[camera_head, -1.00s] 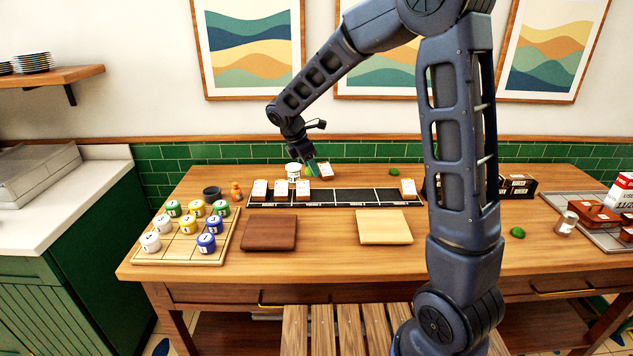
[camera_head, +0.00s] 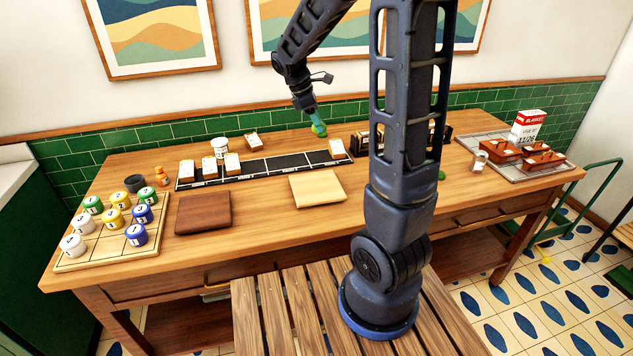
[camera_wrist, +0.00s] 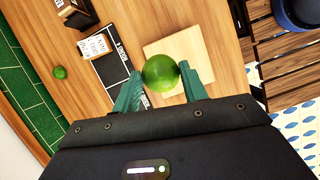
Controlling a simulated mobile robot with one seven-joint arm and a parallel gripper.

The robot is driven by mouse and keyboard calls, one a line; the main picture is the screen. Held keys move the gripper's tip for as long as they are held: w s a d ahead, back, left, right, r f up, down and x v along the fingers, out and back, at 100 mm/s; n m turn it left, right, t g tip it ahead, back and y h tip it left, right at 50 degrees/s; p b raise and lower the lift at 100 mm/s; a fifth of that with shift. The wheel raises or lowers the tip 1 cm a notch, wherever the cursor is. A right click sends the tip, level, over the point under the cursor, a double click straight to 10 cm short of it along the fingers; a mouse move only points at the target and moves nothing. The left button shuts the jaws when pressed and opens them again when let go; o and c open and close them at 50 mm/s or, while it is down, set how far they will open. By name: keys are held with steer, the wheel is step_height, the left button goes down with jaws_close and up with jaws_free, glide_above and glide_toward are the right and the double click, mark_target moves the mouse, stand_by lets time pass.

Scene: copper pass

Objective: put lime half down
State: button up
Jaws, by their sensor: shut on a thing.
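My gripper (camera_wrist: 162,82) is shut on the lime half (camera_wrist: 160,73), held between its teal fingertips. Only its rounded green skin shows; no cut face is visible. In the head view, my gripper (camera_head: 316,122) hangs above the back of the table, behind the right end of the black strip. Green shows at its tip there, and I cannot tell how much is the held lime. Another green lime (camera_wrist: 60,72) lies near the tiled wall in the wrist view. A further green piece (camera_head: 441,175) lies right of my arm.
The black strip (camera_head: 285,163) carries white-labelled blocks. A pale board (camera_head: 317,188) and a dark board (camera_head: 203,212) lie in front of it. A grid board with numbered jars (camera_head: 75,262) is at left. A grey tray (camera_head: 488,144) with brown boxes is at right.

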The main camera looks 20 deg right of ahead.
mark_target(321, 179)
step_height(321, 179, down, 19)
steer(key=shift+f, duration=0.15)
stand_by(0.5)
steer(key=shift+f, duration=0.1)
steer(key=o, duration=0.7)
steer(key=s+v, duration=0.1)
steer(key=v, duration=1)
steer(key=s+d+r+m+t+y, duration=0.1)
steer(key=s+d+r+m, duration=0.1)
steer(key=s+r+m, duration=0.3)
steer(key=s+d+r+m+t+y, duration=0.2)
steer(key=s+r+m, duration=0.3)
steer(key=s, duration=0.5)
steer(key=s+d+r+m+t+y, duration=0.1)
steer(key=s+d+r+m+t, duration=0.1)
steer(key=s+r+m, duration=0.3)
steer(key=shift+s+d+r+m, duration=0.2)
steer(key=shift+s+d+r, duration=0.05)
steer(key=shift+s+r, duration=0.4)
steer(key=shift+s+d+r+m, duration=0.25)
steer(key=shift+s+r, duration=0.25)
steer(key=shift+r, duration=0.25)
